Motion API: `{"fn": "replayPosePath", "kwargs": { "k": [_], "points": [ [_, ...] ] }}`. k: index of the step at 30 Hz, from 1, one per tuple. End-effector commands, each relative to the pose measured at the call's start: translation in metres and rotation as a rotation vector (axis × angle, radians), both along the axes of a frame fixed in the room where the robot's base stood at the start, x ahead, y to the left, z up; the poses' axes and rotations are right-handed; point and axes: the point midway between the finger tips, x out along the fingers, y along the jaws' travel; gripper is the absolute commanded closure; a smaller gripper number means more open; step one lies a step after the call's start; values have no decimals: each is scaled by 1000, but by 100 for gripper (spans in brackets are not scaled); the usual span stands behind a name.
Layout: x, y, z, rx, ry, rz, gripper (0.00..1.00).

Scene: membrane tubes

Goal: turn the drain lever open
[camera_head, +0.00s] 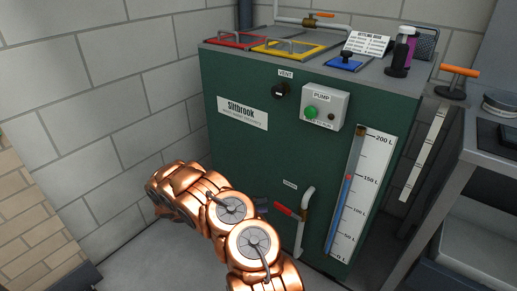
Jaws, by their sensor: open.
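The drain lever (286,210) is a red handle low on the front of the green tank (235,165), under a small white label. It points left and slightly up from a brassy valve on a pale drain pipe (307,198). My copper arm reaches in from the bottom and bends to the left of the lever. A dark part of my gripper (262,207) shows just left of the lever's free end, mostly hidden behind my arm. My gripper is open; I cannot tell whether it touches the lever.
A level gauge (360,190) stands right of the drain pipe. A pump box (322,107) and a vent knob (280,90) sit higher on the tank. A grey wall (90,110) is close at left. A metal table (490,145) stands at right.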

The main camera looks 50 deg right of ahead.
Motion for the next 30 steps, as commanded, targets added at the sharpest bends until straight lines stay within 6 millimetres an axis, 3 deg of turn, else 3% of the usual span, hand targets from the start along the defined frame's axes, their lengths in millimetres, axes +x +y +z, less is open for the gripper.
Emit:
{"fn": "replayPosePath", "kwargs": {
  "k": [3,30],
  "points": [
    [-1,2,24,-29,-45,-13,50],
    [-23,28,164,-237,-409,-143,50]
  ]
}}
